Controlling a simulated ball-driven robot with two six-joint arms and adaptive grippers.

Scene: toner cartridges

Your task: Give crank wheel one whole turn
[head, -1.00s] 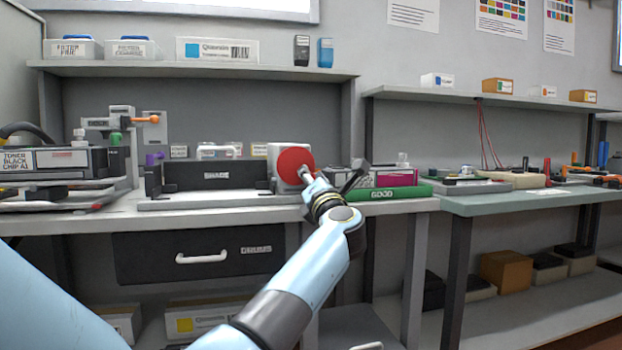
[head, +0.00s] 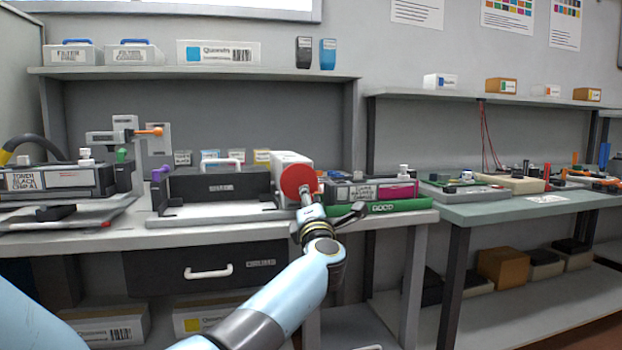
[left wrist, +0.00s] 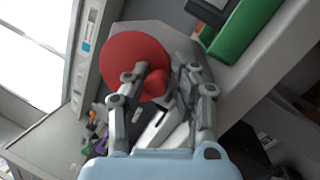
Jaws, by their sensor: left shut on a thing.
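The crank wheel is a red disc (head: 294,176) on the front of a pale grey housing (head: 291,158) on the bench, at the right end of the black unit. My left gripper (head: 305,197) is at the disc's lower right side. In the left wrist view the red disc (left wrist: 130,58) faces the fingers, and a red knob (left wrist: 157,79) stands out from it. The left gripper (left wrist: 165,85) is shut on this knob, which the fingers partly hide. My right gripper is in neither view.
A green strip (head: 383,208) and a magenta-ended cartridge (head: 400,190) lie right of the wheel. The black unit with a white handle (head: 222,185) stands left of it. A black drawer (head: 180,272) is under the bench. Open room lies in front of the bench.

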